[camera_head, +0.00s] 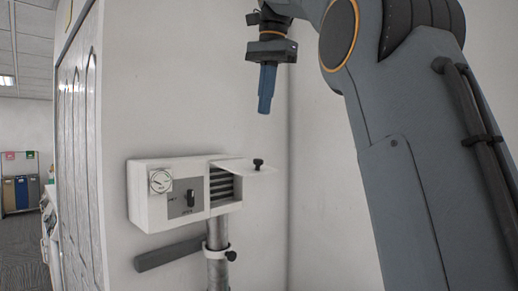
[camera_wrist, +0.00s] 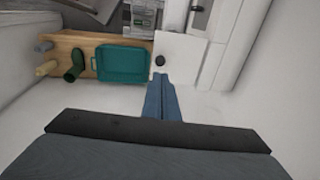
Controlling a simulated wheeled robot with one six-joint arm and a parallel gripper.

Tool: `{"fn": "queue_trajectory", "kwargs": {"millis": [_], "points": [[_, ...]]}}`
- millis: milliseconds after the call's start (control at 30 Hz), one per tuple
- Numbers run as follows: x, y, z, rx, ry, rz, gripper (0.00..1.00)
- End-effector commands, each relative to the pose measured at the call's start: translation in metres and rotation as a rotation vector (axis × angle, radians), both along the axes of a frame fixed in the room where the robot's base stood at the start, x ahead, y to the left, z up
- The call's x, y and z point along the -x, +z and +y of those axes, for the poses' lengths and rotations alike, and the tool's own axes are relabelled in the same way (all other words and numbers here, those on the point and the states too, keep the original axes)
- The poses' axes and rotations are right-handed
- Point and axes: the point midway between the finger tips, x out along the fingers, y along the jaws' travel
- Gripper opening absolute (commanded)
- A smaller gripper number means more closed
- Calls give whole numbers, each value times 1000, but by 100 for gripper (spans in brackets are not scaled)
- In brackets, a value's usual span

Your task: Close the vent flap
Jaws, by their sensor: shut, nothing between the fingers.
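A white wall box (camera_head: 152,215) carries a dark slatted vent opening (camera_head: 221,188) at its right end. The vent flap (camera_head: 238,167), a flat white panel with a black knob (camera_head: 258,164), stands open, sticking out from the box above the slats. In the wrist view the flap (camera_wrist: 182,50) and its knob (camera_wrist: 160,59) show just beyond my fingertips. My gripper (camera_head: 264,108) is shut and empty, pointing down, above the flap and apart from it in the head view. Its blue fingers (camera_wrist: 160,82) show together in the wrist view.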

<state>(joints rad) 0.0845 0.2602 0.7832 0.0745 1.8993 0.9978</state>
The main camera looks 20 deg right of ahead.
Motion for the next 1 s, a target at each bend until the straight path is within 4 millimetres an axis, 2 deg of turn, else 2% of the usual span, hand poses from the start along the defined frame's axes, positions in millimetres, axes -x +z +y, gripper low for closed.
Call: {"fn": "queue_trajectory", "kwargs": {"millis": [600,800,1000], "points": [[-18,-93,4,0,-2,3,0],[-22,-111,5,1,-2,2,0],[-24,-115,5,0,-2,0,0]]}}
